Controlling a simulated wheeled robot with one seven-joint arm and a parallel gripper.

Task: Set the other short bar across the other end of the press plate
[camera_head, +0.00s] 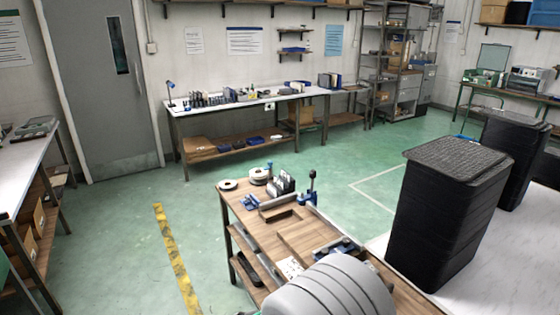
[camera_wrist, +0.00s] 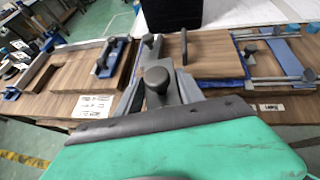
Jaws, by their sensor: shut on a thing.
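I cannot tell whether the held bar touches the plate. The head view hides my gripper behind my arm.
Left of the plate, a wooden tray panel (camera_wrist: 60,75) carries a blue-grey bar with a knob (camera_wrist: 113,52). Rails and a blue crossbar (camera_wrist: 285,55) lie to the right. In the head view, black stacked crates (camera_head: 445,220) stand right of the bench (camera_head: 240,215); open floor lies left.

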